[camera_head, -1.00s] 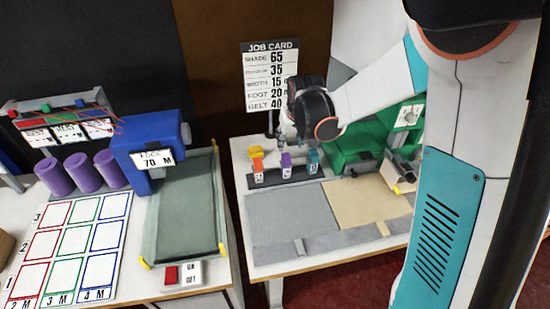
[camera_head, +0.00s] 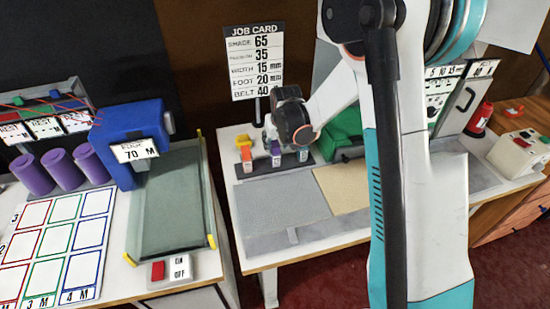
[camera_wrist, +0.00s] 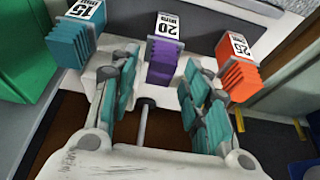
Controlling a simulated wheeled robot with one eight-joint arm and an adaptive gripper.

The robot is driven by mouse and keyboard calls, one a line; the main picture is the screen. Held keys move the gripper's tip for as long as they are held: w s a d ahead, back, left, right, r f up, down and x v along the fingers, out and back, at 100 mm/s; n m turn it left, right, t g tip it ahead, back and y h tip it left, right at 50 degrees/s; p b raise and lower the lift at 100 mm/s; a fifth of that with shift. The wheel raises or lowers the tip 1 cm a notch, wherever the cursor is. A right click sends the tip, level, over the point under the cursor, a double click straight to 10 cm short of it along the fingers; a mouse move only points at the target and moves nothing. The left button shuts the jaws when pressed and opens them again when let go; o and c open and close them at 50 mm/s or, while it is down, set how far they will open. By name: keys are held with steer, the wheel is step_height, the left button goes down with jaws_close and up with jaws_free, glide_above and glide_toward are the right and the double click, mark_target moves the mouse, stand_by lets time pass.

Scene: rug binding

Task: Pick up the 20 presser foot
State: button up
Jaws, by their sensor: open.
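The 20 presser foot is a purple ribbed block (camera_wrist: 163,50) with a white label reading 20, at the top middle of the wrist view. In the head view it is the middle block (camera_head: 275,152) of a row of three on a dark rack. My gripper (camera_wrist: 165,72) is open. Its two teal-padded fingers lie to the left and right of the purple block's lower part, and I cannot tell whether they touch it. The teal 15 block (camera_wrist: 72,38) is on the left and the orange 25 block (camera_wrist: 236,70) on the right in the wrist view.
A job card (camera_head: 256,62) stands behind the rack and reads foot 20. A green machine (camera_head: 345,130) is right of the rack. The grey mat (camera_head: 280,205) in front is clear. A blue machine (camera_head: 128,140) stands on the left table.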

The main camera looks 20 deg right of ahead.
steer(key=shift+w+f, duration=0.3)
steer(key=shift+f, duration=0.35)
steer(key=shift+r, duration=0.1)
steer(key=shift+c, duration=0.3)
jaws_close()
steer(key=shift+r, duration=0.1)
